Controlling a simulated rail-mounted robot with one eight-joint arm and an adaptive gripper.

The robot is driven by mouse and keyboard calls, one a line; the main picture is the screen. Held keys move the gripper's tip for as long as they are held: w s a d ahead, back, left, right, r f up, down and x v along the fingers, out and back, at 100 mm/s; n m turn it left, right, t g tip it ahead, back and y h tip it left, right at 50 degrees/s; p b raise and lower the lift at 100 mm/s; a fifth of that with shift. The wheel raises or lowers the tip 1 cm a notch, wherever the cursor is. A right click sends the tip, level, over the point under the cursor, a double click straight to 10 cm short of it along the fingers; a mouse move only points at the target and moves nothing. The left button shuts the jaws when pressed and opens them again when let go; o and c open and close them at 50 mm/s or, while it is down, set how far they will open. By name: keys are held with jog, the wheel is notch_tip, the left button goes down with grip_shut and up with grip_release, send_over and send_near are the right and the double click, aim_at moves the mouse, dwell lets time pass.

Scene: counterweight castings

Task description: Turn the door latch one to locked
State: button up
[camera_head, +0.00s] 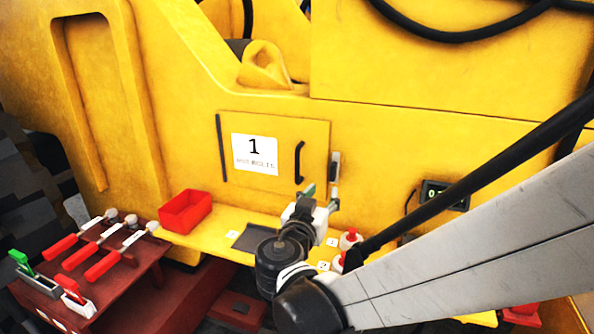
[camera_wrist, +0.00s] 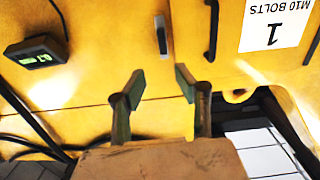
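The yellow door (camera_head: 275,132) carries a white "1" label and a black handle (camera_head: 299,162); it looks flush with the yellow casting. The door latch (camera_head: 335,166) is a narrow grey piece just right of the door edge, standing upright. It also shows in the wrist view as a latch (camera_wrist: 161,36), where the picture is upside down. My gripper (camera_head: 321,197) is just below the latch in the head view. In the wrist view my gripper (camera_wrist: 160,83) is open and empty, its green-tipped fingers apart, with the latch between and beyond them, not touching.
A digital display (camera_head: 445,195) with a cable is right of the latch. Red-handled tools (camera_head: 105,262) lie on a dark red table at left. Black hoses hang above.

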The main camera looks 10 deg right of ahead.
aim_at(332, 170)
jog(key=x, duration=1.3)
jog(key=shift+w+r, duration=0.1)
jog(key=shift+w, duration=0.35)
grip_shut()
